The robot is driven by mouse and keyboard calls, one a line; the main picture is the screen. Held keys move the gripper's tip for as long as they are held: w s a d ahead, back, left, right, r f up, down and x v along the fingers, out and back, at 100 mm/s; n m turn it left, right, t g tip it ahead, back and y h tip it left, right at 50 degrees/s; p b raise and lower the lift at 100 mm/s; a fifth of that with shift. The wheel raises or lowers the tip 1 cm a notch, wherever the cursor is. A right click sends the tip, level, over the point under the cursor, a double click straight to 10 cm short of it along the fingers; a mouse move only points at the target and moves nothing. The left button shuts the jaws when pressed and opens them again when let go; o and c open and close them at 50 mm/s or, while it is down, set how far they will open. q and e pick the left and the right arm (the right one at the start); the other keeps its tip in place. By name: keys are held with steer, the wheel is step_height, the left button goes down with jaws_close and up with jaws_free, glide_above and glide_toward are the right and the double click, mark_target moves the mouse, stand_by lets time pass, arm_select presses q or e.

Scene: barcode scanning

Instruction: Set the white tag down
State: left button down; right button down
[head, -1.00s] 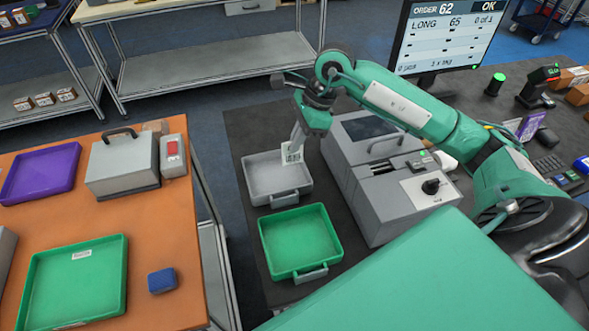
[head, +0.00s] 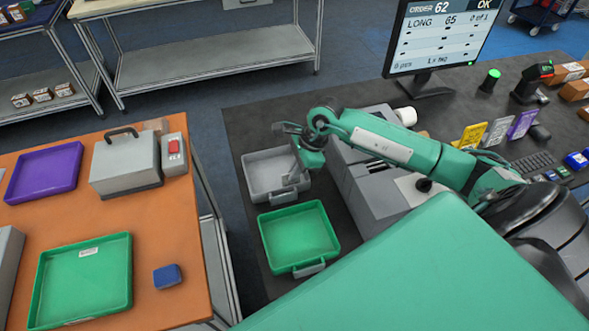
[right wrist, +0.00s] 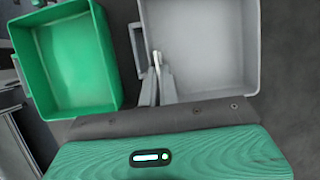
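The white tag (right wrist: 156,58) shows in the right wrist view as a thin, pale edge between the fingertips. My right gripper (right wrist: 160,76) is shut on it, over the left side of the grey tray (right wrist: 215,45). In the head view the right gripper (head: 296,172) reaches down into the grey tray (head: 262,172), and the tag cannot be made out there. Whether the tag touches the tray floor cannot be told. My left gripper is not in view.
A green tray (head: 300,238) stands just in front of the grey one. A grey machine (head: 365,180) stands right of the trays, under my right arm. Yellow, grey and purple cards stand near the monitor (head: 440,40). An orange table (head: 150,230) is at left.

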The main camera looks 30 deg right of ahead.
steer(key=shift+f, duration=0.15)
steer(key=c, duration=1.7)
jaws_free()
steer(key=shift+r, duration=0.3)
steer(key=b+v, duration=0.4)
steer(key=v, duration=0.7)
steer(key=shift+d+r, duration=0.2)
steer(key=shift+r, duration=0.2)
